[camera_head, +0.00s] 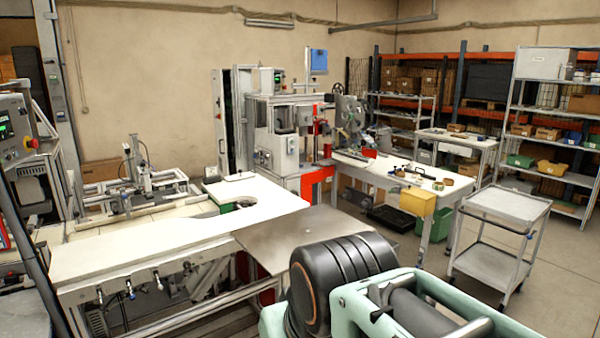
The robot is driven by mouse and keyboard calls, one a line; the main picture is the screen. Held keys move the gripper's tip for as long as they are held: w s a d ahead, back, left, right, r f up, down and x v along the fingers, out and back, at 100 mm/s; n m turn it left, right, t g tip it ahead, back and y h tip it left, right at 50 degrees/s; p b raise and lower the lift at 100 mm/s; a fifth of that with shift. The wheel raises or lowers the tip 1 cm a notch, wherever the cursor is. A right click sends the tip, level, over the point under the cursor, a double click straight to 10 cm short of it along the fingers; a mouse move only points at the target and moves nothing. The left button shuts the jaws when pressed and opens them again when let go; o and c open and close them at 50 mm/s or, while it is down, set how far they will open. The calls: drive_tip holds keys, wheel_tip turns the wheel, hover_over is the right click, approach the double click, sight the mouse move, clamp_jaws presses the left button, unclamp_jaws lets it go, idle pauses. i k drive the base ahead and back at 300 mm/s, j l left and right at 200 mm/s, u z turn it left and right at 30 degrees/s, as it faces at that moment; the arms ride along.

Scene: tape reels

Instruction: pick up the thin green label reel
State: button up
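Several small roll-like items lie on the white worktable (376,174) right of centre. A tan roll (448,181) is near its right end, and a small darker, possibly greenish disc (438,186) lies beside it. They are too small here for me to tell which, if any, is the thin green label reel. My gripper is not in view; only black and mint-green parts of my own arm show at the bottom, well in front of that table.
A yellow bin (418,201) hangs at the worktable's front, with a green bin (436,222) below. A grey two-shelf trolley (508,207) stands to the right. A long white bench (150,240) fills the left foreground. Open floor lies between trolley and worktable.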

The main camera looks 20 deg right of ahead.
sight(438, 186)
drive_tip(key=z, duration=0.35)
drive_tip(key=i+l+z, duration=0.1)
drive_tip(key=z, duration=0.3)
drive_tip(key=i+z, duration=0.15)
drive_tip(key=z, duration=0.2)
drive_tip(key=i, duration=1.15)
drive_tip(key=i+z, duration=0.3)
drive_tip(key=i, duration=0.25)
drive_tip(key=i+z, duration=0.35)
drive_tip(key=i, duration=0.2)
drive_tip(key=i+l, duration=0.1)
drive_tip(key=i, duration=0.95)
drive_tip(key=i+j+u, duration=0.1)
drive_tip(key=i+u, duration=0.7)
drive_tip(key=i+z, duration=0.15)
drive_tip(key=z, duration=0.85)
